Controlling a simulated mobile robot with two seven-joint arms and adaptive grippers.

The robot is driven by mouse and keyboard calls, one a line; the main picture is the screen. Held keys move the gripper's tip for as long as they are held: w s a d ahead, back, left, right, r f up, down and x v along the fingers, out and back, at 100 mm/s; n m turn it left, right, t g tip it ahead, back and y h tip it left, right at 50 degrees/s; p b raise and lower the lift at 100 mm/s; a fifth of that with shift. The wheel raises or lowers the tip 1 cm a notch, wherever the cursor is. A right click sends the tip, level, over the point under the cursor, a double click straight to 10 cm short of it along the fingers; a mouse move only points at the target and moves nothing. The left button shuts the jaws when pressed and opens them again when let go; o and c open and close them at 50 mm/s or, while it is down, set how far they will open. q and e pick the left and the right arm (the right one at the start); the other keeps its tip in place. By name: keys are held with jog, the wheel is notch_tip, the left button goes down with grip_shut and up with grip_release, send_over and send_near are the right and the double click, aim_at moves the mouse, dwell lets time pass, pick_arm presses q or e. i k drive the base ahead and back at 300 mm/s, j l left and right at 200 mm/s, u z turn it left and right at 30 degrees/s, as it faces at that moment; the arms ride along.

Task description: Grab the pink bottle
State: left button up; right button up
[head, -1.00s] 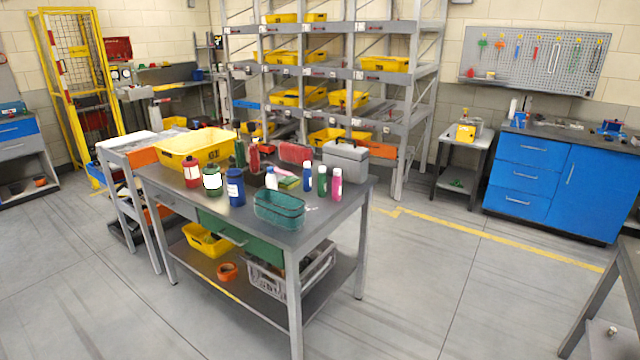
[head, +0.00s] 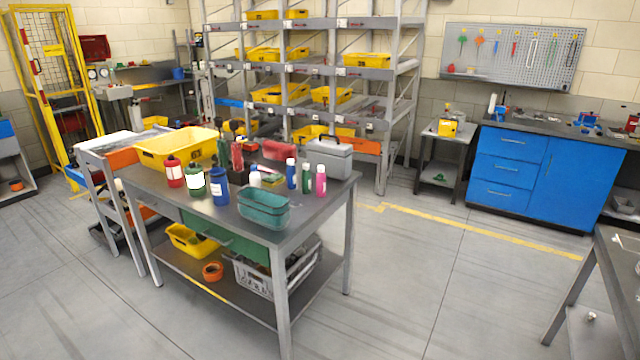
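The pink bottle (head: 321,180) stands upright with a white cap near the right end of the grey workbench (head: 318,211). A green bottle (head: 306,177) and a blue bottle (head: 291,173) stand close to its left. The grey toolbox (head: 329,158) is just behind it. Neither of my grippers shows in the head view.
A teal basket (head: 263,209) sits at the bench's front edge. A yellow bin (head: 178,148) and several other bottles stand at its left. Open floor (head: 405,270) lies right of the bench, before another table (head: 618,262) at the right edge.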

aim_at(321, 177)
jog(key=i+l+u, duration=0.1)
jog(key=i+l, duration=1.2)
jog(key=i+j, duration=0.05)
jog(key=i, duration=0.05)
